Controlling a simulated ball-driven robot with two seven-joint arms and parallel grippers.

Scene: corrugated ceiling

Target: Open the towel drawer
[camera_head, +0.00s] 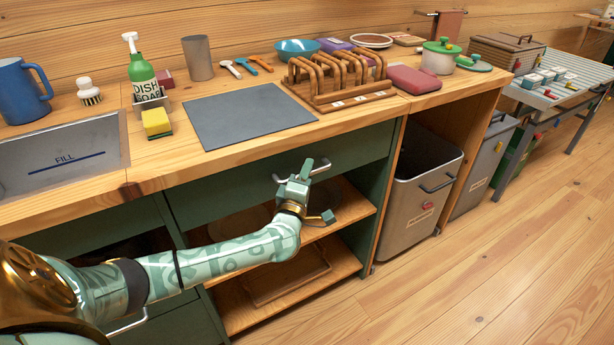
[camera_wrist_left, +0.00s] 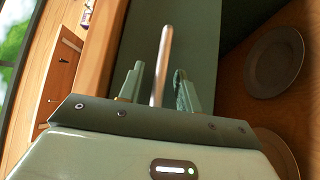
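A green drawer front (camera_head: 240,187) lies under the counter edge, with a metal bar handle (camera_head: 318,168) near its right part. The drawer looks closed, and no towel label shows on it. My left gripper (camera_head: 299,180) is at this handle. In the left wrist view the handle (camera_wrist_left: 162,62) stands between the two fingers of my left gripper (camera_wrist_left: 157,84), with gaps visible on both sides, so the gripper is open around it. My right gripper is out of view.
Open shelves with a tray (camera_head: 290,275) lie below the drawer. A grey bin (camera_head: 415,195) stands to the right. The counter holds a grey mat (camera_head: 245,115), a wooden rack (camera_head: 335,80) and a soap bottle (camera_head: 142,75). The floor at right is free.

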